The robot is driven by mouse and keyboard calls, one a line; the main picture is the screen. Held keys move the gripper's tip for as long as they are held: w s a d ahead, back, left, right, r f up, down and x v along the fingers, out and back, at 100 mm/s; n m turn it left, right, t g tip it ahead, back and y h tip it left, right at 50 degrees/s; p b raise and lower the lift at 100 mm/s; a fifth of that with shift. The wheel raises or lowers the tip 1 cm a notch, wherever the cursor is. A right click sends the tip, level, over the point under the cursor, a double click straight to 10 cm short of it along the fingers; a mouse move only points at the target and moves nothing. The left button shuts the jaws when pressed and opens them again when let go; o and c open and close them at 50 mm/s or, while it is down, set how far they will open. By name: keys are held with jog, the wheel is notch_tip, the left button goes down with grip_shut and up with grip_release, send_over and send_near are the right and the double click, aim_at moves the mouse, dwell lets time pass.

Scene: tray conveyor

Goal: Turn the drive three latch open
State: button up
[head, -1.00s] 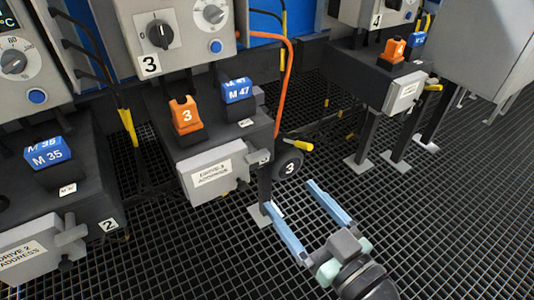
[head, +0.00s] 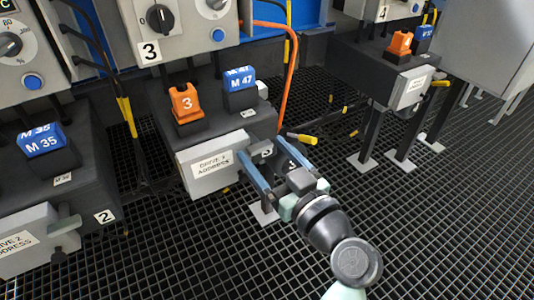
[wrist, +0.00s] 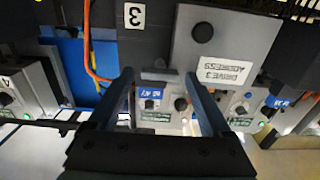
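The drive 3 address box (head: 208,172) is a light grey cover with a white label, on the front of the dark station 3 housing. Its grey latch (head: 262,149) sticks out at the cover's right end. My gripper (head: 266,152) is open, its two blue fingers reaching up to the latch, one on either side of it. In the wrist view, which looks upside down, a grey bar that looks like the latch (wrist: 160,75) shows between the fingertips. The labelled cover (wrist: 215,45) is beside it. Contact cannot be told.
An orange block (head: 186,104) marked 3 and a blue M 47 block (head: 240,92) sit on the housing above. A yellow-tipped connector (head: 302,139) and an orange cable (head: 290,75) are close on the right. The grid floor (head: 440,220) at right is clear.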

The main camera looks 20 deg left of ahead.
jog(key=c, duration=1.2)
jog(key=shift+m, duration=0.3)
jog(key=m+p, duration=0.2)
jog(key=shift+r+m, duration=0.15)
jog(key=shift+m, duration=0.25)
jog(key=m+p, duration=0.4)
jog(key=m, duration=0.1)
jog(key=m+p, duration=0.4)
jog(key=m, duration=0.1)
jog(key=shift+m, duration=0.4)
jog(key=shift+d+f+m+p, duration=0.1)
jog(key=shift+f+m+p, duration=0.1)
jog(key=shift+m+p, duration=1.35)
jog(key=shift+m, duration=0.45)
